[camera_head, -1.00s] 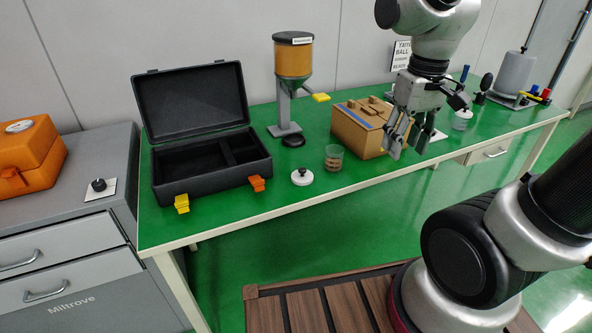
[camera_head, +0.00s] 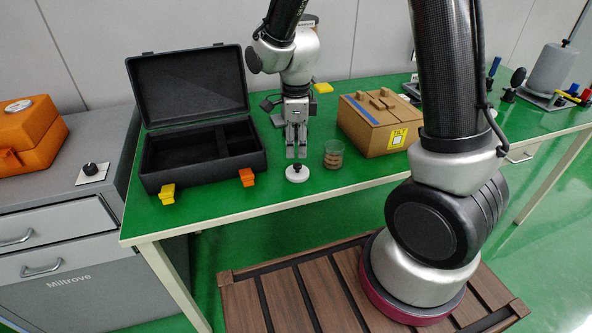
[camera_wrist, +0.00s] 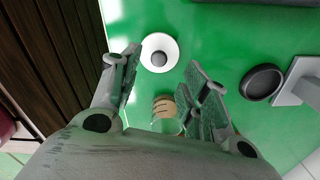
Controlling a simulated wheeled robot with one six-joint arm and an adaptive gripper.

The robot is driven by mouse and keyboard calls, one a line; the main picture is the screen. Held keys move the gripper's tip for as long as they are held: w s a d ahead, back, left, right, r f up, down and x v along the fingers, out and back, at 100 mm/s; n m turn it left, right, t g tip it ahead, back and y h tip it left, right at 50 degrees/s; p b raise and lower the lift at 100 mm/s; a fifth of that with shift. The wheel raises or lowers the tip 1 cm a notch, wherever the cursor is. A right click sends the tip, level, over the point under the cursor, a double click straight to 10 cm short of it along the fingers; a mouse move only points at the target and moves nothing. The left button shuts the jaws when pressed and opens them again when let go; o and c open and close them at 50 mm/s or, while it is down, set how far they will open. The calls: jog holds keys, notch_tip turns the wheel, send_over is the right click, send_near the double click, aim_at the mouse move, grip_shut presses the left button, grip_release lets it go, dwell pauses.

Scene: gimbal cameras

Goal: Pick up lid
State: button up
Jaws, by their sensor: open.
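The lid (camera_head: 297,174) is a small white disc with a dark knob, lying flat on the green table near its front edge. In the wrist view the lid (camera_wrist: 152,63) shows just beyond the fingertips, nearer the left finger. My gripper (camera_head: 296,153) points down above and slightly behind the lid in the head view. In the wrist view my gripper (camera_wrist: 163,64) has its fingers spread, with nothing between the tips. A clear glass with brown rounds (camera_head: 333,155) stands right of the lid and appears partly behind the right finger in the wrist view (camera_wrist: 164,106).
An open black case (camera_head: 205,178) with yellow and orange latches stands to the left. A cardboard box (camera_head: 375,130) stands to the right. In the wrist view, a black round piece (camera_wrist: 262,82) lies beside a grey stand base (camera_wrist: 298,82).

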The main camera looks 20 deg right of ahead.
aim_at(297, 164)
notch_tip(297, 164, down, 7)
jog(key=shift+d+r, duration=0.15)
jog(key=shift+s, duration=0.1)
jog(key=c, duration=0.9)
